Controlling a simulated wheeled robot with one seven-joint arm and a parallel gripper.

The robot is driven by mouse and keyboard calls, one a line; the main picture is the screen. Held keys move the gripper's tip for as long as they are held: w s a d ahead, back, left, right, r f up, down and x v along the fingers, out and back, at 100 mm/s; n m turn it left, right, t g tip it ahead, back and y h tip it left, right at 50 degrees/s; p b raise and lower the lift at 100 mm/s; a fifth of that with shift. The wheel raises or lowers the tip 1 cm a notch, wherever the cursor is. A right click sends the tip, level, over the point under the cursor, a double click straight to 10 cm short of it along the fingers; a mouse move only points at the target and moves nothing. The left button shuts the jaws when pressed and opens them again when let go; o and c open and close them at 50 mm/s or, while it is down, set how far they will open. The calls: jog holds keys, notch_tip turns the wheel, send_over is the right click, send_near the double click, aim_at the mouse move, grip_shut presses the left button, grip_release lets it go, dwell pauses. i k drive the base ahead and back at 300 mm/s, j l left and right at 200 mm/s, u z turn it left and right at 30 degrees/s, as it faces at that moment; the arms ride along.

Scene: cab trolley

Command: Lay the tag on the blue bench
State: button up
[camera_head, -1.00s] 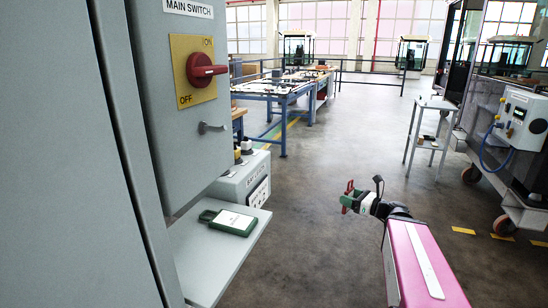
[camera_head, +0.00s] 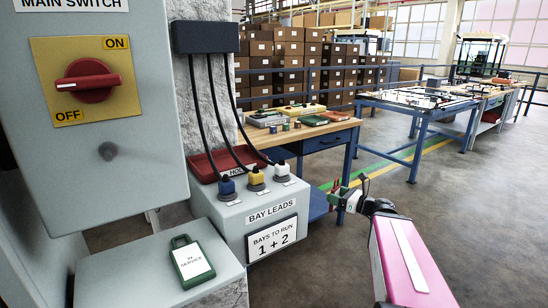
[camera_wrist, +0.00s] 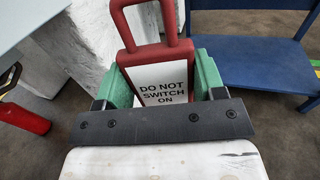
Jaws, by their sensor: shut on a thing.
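My gripper (camera_head: 343,197) is shut on a red tag (camera_head: 336,185) and holds it in the air at the right of the grey cabinet. In the wrist view the red tag (camera_wrist: 165,72) has a loop handle and a white label reading DO NOT SWITCH ON. It sits between the green fingers (camera_wrist: 165,95). A bench with a wooden top and blue frame (camera_head: 328,141) stands behind the gripper. A blue surface low beside the tag shows in the wrist view (camera_wrist: 250,52). Another blue-framed table (camera_head: 420,108) stands farther right.
A green IN SERVICE tag (camera_head: 192,262) lies on the grey shelf (camera_head: 130,268). The switch (camera_head: 90,80) is on the cabinet. A BAY LEADS box (camera_head: 250,210) with plugs and a red tray (camera_head: 222,163) stand near the bench. Several items lie on the bench top. Floor at right is clear.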

aim_at(245, 138)
jog(key=i+l+u, duration=0.2)
jog(key=u, duration=0.15)
jog(key=i+l+u, duration=0.15)
jog(key=l+u, duration=0.25)
jog(key=i+l+u, duration=0.1)
jog(key=l+u, duration=0.6)
jog(key=i+l, duration=0.05)
